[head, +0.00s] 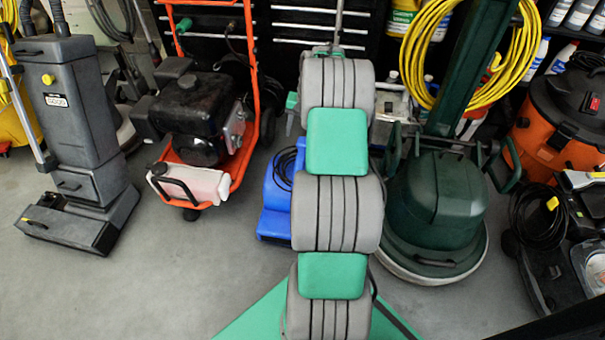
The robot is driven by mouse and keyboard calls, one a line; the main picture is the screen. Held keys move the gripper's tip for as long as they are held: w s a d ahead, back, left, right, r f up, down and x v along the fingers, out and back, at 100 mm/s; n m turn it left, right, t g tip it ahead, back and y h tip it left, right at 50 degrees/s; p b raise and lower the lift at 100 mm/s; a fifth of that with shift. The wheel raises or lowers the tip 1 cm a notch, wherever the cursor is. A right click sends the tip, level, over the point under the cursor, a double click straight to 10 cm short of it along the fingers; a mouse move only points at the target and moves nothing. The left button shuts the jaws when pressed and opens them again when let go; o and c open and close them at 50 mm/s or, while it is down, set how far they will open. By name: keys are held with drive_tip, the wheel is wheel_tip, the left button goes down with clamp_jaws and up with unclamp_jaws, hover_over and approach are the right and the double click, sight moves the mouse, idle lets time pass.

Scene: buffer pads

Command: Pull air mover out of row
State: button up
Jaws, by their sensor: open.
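The blue air mover (272,222) stands on the floor in the row, between the orange-framed pressure washer (237,170) on its left and the dark green floor machine (437,205) on its right. A coiled black cord (284,168) lies against its upper part. My grey and green arm crosses the middle of the picture and hides the air mover's right side.
A grey upright floor machine (75,120) stands at left. An orange and black vacuum (560,125) and a black machine with a cord (540,215) stand at right. Black tool cabinets (285,60) close the back. Bare grey floor (140,285) lies in front.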

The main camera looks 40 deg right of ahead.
drive_tip(key=shift+m, duration=0.3)
drive_tip(key=f+b, duration=0.1)
drive_tip(key=f, duration=0.2)
drive_tip(key=d+f+b, duration=0.1)
drive_tip(key=f, duration=0.3)
drive_tip(key=f+b, duration=0.1)
drive_tip(key=f, duration=0.3)
drive_tip(key=shift+w+d+f, duration=0.15)
drive_tip(key=shift+w+d, duration=0.05)
drive_tip(key=shift+d, duration=0.05)
drive_tip(key=shift+w, duration=0.1)
clamp_jaws()
idle(0.3)
